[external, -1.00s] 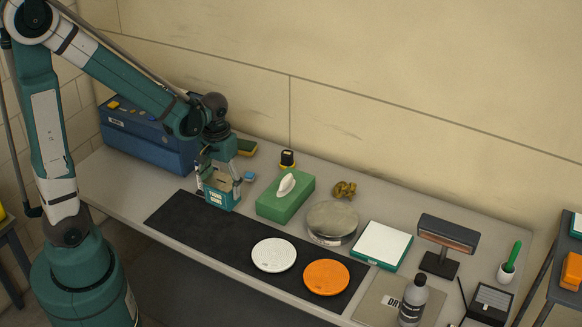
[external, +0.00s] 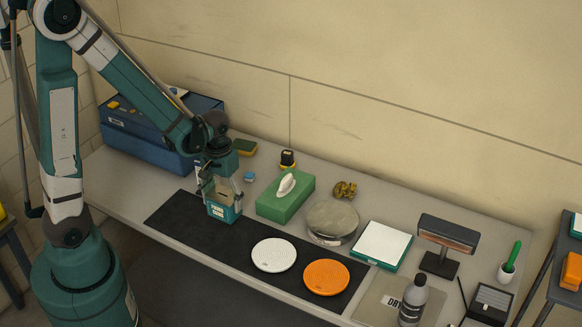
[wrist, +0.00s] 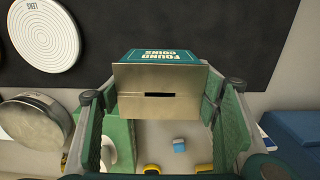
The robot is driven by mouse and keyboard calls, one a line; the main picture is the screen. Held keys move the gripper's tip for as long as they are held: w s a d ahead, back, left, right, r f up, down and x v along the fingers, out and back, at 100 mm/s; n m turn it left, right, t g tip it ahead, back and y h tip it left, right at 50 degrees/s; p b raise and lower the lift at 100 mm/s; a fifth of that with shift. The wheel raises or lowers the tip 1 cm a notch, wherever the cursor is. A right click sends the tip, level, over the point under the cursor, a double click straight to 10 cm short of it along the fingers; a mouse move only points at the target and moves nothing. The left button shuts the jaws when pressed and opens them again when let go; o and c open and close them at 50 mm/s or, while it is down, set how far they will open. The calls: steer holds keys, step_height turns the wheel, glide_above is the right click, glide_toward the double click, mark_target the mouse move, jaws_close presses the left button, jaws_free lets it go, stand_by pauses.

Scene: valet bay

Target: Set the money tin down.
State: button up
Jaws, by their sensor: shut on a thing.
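The money tin (external: 224,211) is a teal box with a white label and a dull metal top. In the wrist view the tin (wrist: 158,88) shows its coin slot and the words "FOUND COINS". My gripper (external: 221,190) is shut on it, with one finger at each side, and holds it upright. In the wrist view my gripper (wrist: 162,92) spans the tin. The tin is at the back part of the black mat (external: 180,212); I cannot tell whether its base touches the mat.
A green tissue box (external: 285,198) stands close to the right of the tin. A white disc (external: 274,255) and an orange disc (external: 326,277) lie on the mat's right part. A blue case (external: 150,138) stands behind left. The mat's left part is clear.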

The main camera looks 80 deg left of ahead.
steer(key=shift+f, duration=0.1)
stand_by(0.3)
steer(key=shift+f, duration=2)
steer(key=shift+f, duration=0.15)
steer(key=o, duration=1)
steer(key=shift+o, duration=0.2)
step_height(320, 180, up, 12)
steer(key=shift+r, duration=0.2)
